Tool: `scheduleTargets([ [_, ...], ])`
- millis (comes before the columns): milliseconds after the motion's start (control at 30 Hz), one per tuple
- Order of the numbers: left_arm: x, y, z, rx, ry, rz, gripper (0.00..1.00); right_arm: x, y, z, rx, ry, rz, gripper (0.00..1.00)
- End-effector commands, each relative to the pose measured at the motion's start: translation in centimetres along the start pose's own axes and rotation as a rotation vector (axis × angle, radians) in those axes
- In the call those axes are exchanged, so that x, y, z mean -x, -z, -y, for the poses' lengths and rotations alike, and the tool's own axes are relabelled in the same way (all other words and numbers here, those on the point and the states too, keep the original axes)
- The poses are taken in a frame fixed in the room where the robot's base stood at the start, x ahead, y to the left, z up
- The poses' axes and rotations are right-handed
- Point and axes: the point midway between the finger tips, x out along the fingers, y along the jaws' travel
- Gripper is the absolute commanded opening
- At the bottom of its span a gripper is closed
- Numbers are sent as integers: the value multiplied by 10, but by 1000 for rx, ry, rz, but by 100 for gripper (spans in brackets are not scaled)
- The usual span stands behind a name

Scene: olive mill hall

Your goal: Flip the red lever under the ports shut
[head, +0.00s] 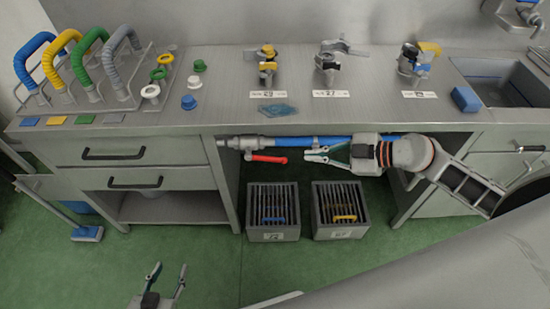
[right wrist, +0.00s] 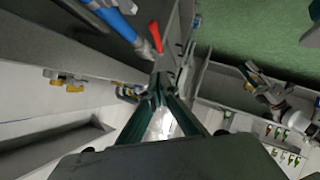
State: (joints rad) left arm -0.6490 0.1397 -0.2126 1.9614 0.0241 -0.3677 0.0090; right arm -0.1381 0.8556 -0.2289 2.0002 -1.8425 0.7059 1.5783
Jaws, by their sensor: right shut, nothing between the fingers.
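The red lever (head: 268,158) is under the counter, below the blue pipe (head: 310,141). It runs from a grey valve fitting (head: 246,143) to the right, roughly along the pipe. In the right wrist view the red lever (right wrist: 156,36) shows just beyond the fingertips. My right gripper (head: 308,155) reaches in from the right under the counter, its tips a little right of the lever's free end, with a small gap. It is shut and empty; its fingers meet in the right wrist view (right wrist: 158,85). My left gripper (head: 168,275) is open and empty, low over the floor at the front.
The counter edge and blue pipe lie close above my right gripper. Two slatted grey crates (head: 273,236) (head: 339,232) stand on the floor below. Drawers (head: 112,153) are left of the opening. Ports with valves (head: 327,62) stand on the counter. Green floor in front is mostly clear.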

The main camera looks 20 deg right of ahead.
Motion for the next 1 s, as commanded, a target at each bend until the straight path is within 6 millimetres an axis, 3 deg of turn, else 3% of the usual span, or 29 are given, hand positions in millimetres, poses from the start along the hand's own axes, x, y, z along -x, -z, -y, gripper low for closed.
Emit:
scheduleTargets([
  [400, 0, 0, 0, 0, 0, 0, 40, 2, -4, -2, 3, 9, 22, 0],
  [567, 0, 0, 0, 0, 0, 0, 40, -7, -5, -2, 3, 7, 21, 0],
  [1000, -4, -9, -2, 1, -1, 4, 40, -87, -6, -2, 2, 7, 19, 0],
])
